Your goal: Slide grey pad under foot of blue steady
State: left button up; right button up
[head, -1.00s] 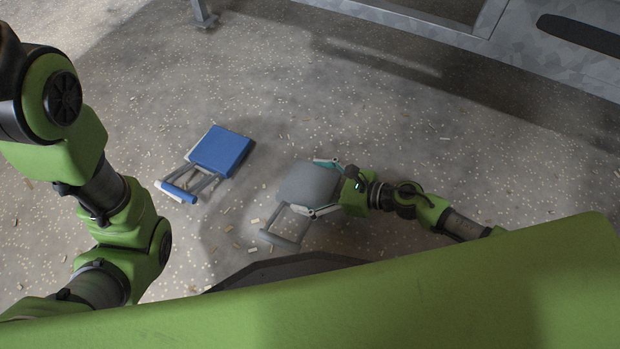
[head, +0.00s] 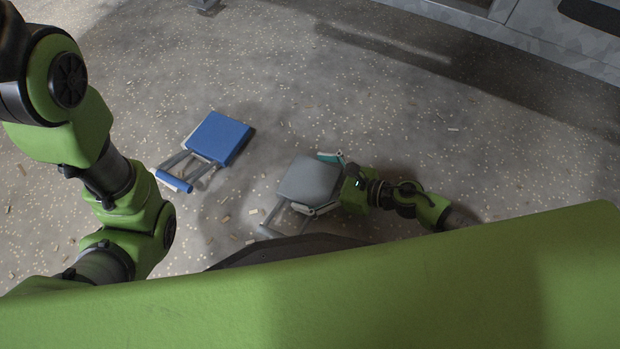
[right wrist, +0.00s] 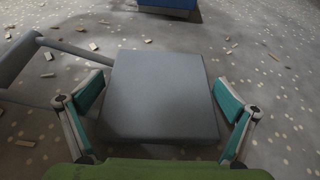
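The grey pad (head: 309,180) is a flat square block with a handle frame, lying on the floor at the centre of the head view. It fills the middle of the right wrist view (right wrist: 160,95). My right gripper (head: 325,182) has one finger on each side of it, with narrow gaps showing between fingers and pad. A metal leg with a foot (head: 206,4) is cut off by the top edge of the head view; no blue shows on it. My left arm is at the left; its gripper is out of view.
A blue pad (head: 218,138) with a blue handle bar lies to the left of the grey pad, apart from it; a blue block also shows at the top of the right wrist view (right wrist: 168,4). The trailer side (head: 540,40) is at top right. Loose chips dot the floor.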

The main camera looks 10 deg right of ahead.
jog(key=p+v, duration=0.5)
jog(key=v, duration=0.7)
jog(key=shift+s+d+r, duration=0.15)
jog(key=shift+d+r, duration=0.05)
jog(key=shift+r, duration=0.05)
jog(key=shift+s+d+r+p, duration=0.15)
jog(key=shift+s+d+p, duration=0.15)
jog(key=shift+d, duration=0.2)
